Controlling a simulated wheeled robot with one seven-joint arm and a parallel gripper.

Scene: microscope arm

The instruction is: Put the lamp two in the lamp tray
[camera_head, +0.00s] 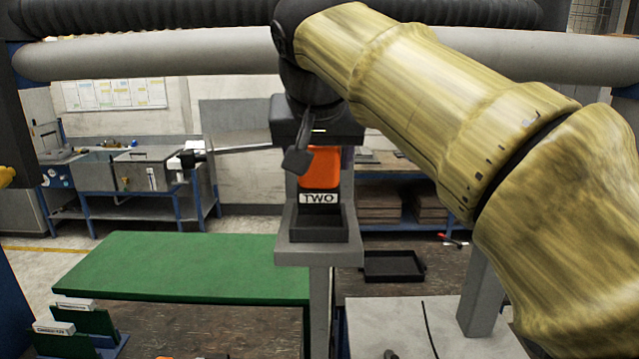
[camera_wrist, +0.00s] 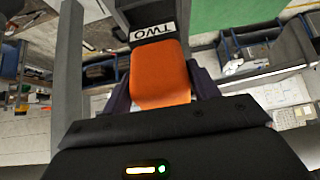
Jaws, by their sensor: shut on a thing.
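An orange block, which I take as lamp two (camera_head: 325,166), is above a white plate marked TWO (camera_head: 319,198) on a grey stand. My gripper (camera_head: 311,150) comes down on it from above and is shut on it. In the wrist view the orange block (camera_wrist: 160,75) is between my two dark fingers, with the TWO plate (camera_wrist: 152,31) just beyond. I cannot tell whether the block still rests on the stand. A black open box (camera_head: 319,237) sits at the stand's front. A shallow black tray (camera_head: 392,278) lies lower on the right; which one is the lamp tray is not marked.
The grey stand (camera_head: 319,256) rises on a post from the bench. Labelled green holders (camera_head: 78,325) stand at front left. A pale panel (camera_head: 430,325) lies at front right. Shelves stand behind.

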